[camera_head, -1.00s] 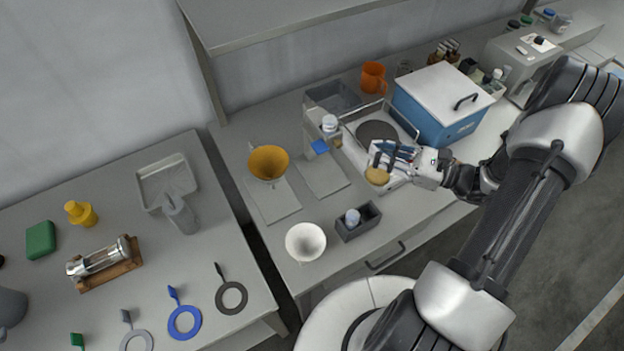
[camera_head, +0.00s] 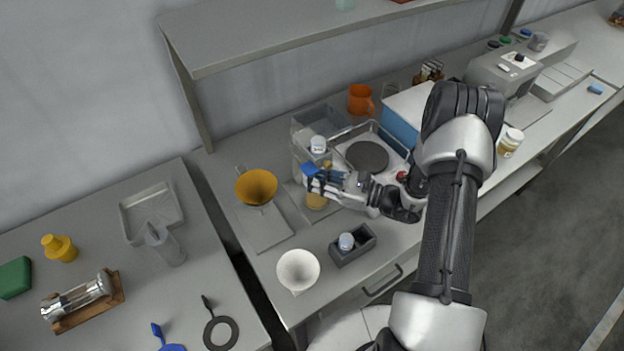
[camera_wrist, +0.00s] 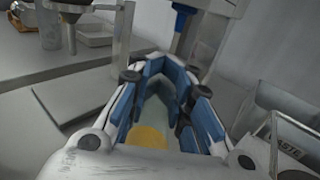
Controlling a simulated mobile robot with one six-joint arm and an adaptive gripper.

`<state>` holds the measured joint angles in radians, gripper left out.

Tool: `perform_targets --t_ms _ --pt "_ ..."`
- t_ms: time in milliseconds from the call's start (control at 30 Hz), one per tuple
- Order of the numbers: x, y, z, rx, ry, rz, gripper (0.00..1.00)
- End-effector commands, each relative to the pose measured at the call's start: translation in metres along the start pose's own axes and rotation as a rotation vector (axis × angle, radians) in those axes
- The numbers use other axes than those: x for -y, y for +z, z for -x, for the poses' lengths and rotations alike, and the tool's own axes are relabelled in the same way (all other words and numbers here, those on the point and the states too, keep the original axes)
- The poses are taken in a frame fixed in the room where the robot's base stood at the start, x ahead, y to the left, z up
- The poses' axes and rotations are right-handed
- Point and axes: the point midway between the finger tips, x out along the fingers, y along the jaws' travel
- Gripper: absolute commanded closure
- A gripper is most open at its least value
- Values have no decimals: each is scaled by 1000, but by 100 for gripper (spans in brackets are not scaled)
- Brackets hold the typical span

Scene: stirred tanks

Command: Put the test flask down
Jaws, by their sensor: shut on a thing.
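My gripper (camera_head: 322,184) is shut on the test flask (camera_head: 316,201), whose yellow contents show below the fingers. In the wrist view the yellow (camera_wrist: 148,137) shows between the blue-padded fingers (camera_wrist: 165,95), and the rest of the flask is mostly hidden or too faint to make out. The flask is over or on a flat grey plate (camera_head: 297,207), in front of the stand with a blue part. I cannot tell whether the flask's base touches the plate.
An orange funnel (camera_head: 257,186) stands close on the left over its own plate (camera_head: 263,231). A round dark hotplate top (camera_head: 367,157) is behind right. A grey holder (camera_head: 352,250) with a white-capped bottle and a white funnel (camera_head: 298,270) are in front.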

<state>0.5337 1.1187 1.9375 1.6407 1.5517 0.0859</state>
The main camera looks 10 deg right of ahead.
Motion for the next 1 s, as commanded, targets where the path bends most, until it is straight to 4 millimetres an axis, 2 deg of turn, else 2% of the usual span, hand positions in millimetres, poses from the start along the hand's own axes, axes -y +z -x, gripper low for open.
perform_targets --t_ms 400,433,800,1000 --pt "1 -5 -2 1 -1 1 100" --pt "0 -6 -2 0 -1 1 85" --pt "0 -5 -1 0 -1 0 61" --pt "0 -4 -1 0 -1 0 60"
